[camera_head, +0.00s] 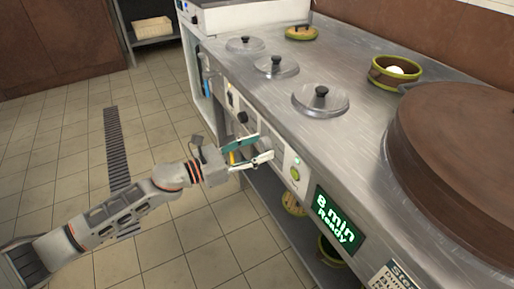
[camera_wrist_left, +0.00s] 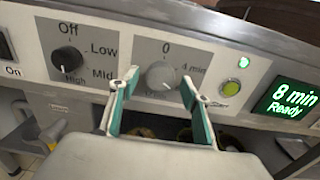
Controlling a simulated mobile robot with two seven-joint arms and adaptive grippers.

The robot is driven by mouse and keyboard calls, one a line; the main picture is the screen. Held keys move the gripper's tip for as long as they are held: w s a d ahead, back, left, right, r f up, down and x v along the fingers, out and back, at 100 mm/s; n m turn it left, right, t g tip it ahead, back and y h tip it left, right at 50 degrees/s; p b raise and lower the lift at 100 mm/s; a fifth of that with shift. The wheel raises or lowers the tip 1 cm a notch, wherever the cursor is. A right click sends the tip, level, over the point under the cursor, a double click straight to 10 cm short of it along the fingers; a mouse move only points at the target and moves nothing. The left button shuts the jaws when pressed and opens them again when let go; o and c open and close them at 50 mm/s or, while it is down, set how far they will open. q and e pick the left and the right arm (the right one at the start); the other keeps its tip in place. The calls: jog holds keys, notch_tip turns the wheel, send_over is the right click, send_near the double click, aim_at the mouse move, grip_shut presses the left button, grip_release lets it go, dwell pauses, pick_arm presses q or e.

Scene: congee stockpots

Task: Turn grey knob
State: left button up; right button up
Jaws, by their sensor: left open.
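The grey knob (camera_wrist_left: 161,76) sits on a grey dial plate marked 0 and 4 min on the counter's front panel, in the left wrist view. My left gripper (camera_wrist_left: 155,95) is open, with its two teal-lined fingers on either side of the knob's lower part. I cannot tell whether they touch it. In the head view my left gripper (camera_head: 268,149) reaches the panel from the left, and the grey knob (camera_head: 266,143) shows partly between its fingers. My right gripper is in neither view.
A black knob (camera_wrist_left: 67,60) marked Off, Low, Mid and High is left of the grey knob. A yellow-green button (camera_wrist_left: 231,88) and a green display (camera_wrist_left: 290,100) reading "8 min Ready" are to its right. Lidded pots (camera_head: 320,99) are set in the steel counter above.

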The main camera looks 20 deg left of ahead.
pick_arm(q)
jog(key=c, duration=1.1)
